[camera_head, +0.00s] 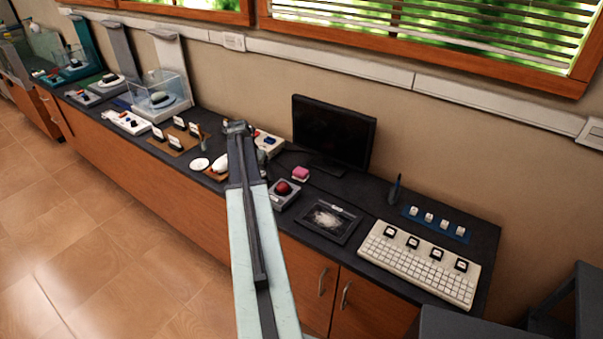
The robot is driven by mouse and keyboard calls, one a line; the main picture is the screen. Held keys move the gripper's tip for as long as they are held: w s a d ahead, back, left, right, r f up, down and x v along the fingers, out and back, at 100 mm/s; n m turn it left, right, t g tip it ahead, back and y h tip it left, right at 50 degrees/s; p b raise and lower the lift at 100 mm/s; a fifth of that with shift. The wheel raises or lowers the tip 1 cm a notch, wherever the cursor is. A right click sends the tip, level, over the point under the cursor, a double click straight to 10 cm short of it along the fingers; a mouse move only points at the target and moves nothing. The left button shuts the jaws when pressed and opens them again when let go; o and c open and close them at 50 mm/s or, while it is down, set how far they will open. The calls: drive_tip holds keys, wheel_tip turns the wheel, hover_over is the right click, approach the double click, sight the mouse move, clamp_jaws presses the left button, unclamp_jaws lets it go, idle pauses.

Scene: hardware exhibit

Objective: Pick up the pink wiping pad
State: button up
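The pink wiping pad (301,173) is a small pink block lying on the dark countertop (387,186). It sits in front of the black monitor and just behind the box with the red ball. My gripper (237,127) is at the far end of my arm, over the counter to the left of the pad and apart from it. Its fingers are small and dark here, and I cannot tell whether they are open or shut. No pad is seen in it.
A monitor (333,132) stands behind the pad. A grey box with a red ball (283,188) and a dark tray with a pale patch (328,218) are in front. A white keyboard (418,262) is at right; a white mouse (221,163) is left of my arm.

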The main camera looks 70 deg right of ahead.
sight(301, 170)
drive_tip(key=s+d+m, duration=0.1)
drive_tip(key=s+d, duration=0.2)
drive_tip(key=s, duration=0.1)
drive_tip(key=s+d+f+m+b, duration=0.1)
drive_tip(key=s+d, duration=0.3)
drive_tip(key=s+d+m+b, duration=0.1)
drive_tip(key=s+d, duration=0.3)
drive_tip(key=shift+s+d+f+g+h, duration=0.2)
drive_tip(key=shift+g+h, duration=0.1)
drive_tip(key=shift+g, duration=0.1)
drive_tip(key=b+x, duration=0.5)
drive_tip(key=shift+w+d+f, duration=0.2)
drive_tip(key=shift+w+f, duration=0.05)
drive_tip(key=shift+r, duration=0.2)
drive_tip(key=c, duration=1.4)
